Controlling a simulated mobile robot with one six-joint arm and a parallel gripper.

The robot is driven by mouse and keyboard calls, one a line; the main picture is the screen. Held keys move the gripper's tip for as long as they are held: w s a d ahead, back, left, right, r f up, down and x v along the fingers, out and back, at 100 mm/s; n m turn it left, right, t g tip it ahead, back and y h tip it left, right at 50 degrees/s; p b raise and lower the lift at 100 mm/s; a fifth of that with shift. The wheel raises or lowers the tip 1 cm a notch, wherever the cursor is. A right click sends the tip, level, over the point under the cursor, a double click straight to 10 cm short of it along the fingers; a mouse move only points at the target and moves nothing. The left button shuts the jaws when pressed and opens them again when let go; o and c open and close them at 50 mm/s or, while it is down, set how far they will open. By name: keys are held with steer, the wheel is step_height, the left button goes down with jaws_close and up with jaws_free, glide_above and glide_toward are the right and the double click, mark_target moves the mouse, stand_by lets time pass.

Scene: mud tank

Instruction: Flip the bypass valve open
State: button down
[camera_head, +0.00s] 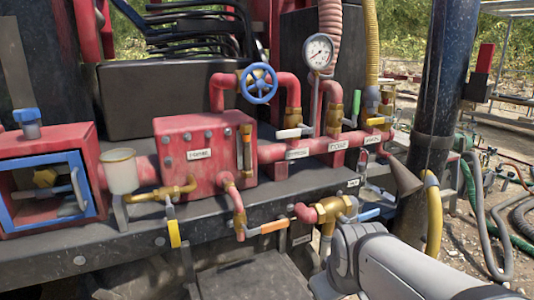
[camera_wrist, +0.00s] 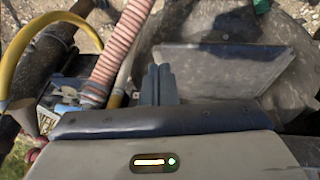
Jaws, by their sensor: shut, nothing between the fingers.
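Several lever valves sit on the red pipework in the head view. An orange lever (camera_head: 274,227), a yellow lever (camera_head: 174,234) and a blue lever (camera_head: 369,214) are lower down. The labels are too small to read surely, so I cannot tell which lever is the bypass valve. My gripper (camera_wrist: 159,84) is shut and empty in the wrist view, touching no lever that I can see.
A blue handwheel (camera_head: 259,83) and a pressure gauge (camera_head: 318,52) stand above the pipes. A dark post (camera_head: 435,90) and a yellow hose (camera_head: 433,215) are at the right. My grey arm covers the lower right. A pink ribbed hose (camera_wrist: 122,45) crosses the wrist view.

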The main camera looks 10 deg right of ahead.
mark_target(295, 133)
steer(key=w+d+r+n+t+h+b, duration=0.1)
steer(key=w+d+r+n+t+b, duration=0.2)
steer(key=w+n, duration=0.35)
steer(key=w+d+r+n+t+b, duration=0.1)
steer(key=w+d+n+t+b, duration=0.1)
steer(key=w+n+t, duration=0.35)
steer(key=w+a+r+n+t+y+b, duration=0.2)
steer(key=w+r+n+t+y+b, duration=0.1)
steer(key=n, duration=0.9)
steer(key=w+a+r+n+t+y+b, duration=0.2)
steer(key=w+n, duration=0.6)
steer(key=n, duration=0.4)
step_height(295, 133, up, 3)
steer(key=t+y+b, duration=0.1)
steer(key=y+b, duration=0.1)
steer(key=y, duration=0.1)
steer(key=shift+w+a+f, duration=0.1)
steer(key=w+a+r+p, duration=0.3)
steer(key=w+r, duration=0.3)
steer(key=w, duration=0.3)
steer(key=shift+r+p, duration=0.2)
steer(key=shift+p, duration=0.15)
